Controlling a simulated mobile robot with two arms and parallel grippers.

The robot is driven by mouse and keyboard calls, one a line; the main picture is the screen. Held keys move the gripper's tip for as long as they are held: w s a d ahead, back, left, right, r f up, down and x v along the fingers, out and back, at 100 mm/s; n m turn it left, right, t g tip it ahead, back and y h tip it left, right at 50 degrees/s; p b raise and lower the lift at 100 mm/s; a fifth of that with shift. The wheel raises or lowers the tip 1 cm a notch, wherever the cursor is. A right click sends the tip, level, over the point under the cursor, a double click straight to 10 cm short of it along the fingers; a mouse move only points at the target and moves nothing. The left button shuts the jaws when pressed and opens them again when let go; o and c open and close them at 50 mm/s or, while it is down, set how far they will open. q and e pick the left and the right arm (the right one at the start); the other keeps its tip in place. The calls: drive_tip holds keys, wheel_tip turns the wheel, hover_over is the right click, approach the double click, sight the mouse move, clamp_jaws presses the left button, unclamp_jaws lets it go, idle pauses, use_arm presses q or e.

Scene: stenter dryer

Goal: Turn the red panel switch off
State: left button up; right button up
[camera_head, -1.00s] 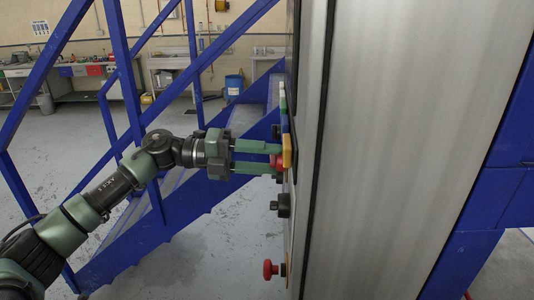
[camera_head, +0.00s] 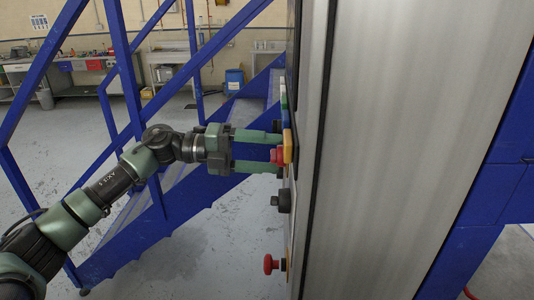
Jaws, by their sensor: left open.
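The red panel switch (camera_head: 277,156) sticks out from the left side of a tall metal cabinet, beside a yellow plate (camera_head: 288,146). My left gripper (camera_head: 278,152) is open, with one green finger above the red switch and one below it. The fingertips reach close to the panel; whether they touch the switch cannot be told. The panel face is seen almost edge-on, so the switch's position is hidden. My right gripper is not in view.
A black knob (camera_head: 282,200) and a red mushroom button (camera_head: 270,264) stick out lower on the panel. The brushed metal cabinet (camera_head: 400,150) fills the right. Blue stairs with railings (camera_head: 150,235) stand behind my left arm. Open grey floor lies at left.

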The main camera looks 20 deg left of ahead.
use_arm(q)
drive_tip(key=b+v, duration=0.3)
drive_tip(key=v, duration=0.4)
drive_tip(key=shift+a+b, duration=0.3)
drive_tip(key=shift+a, duration=0.1)
drive_tip(key=shift+r, duration=0.1)
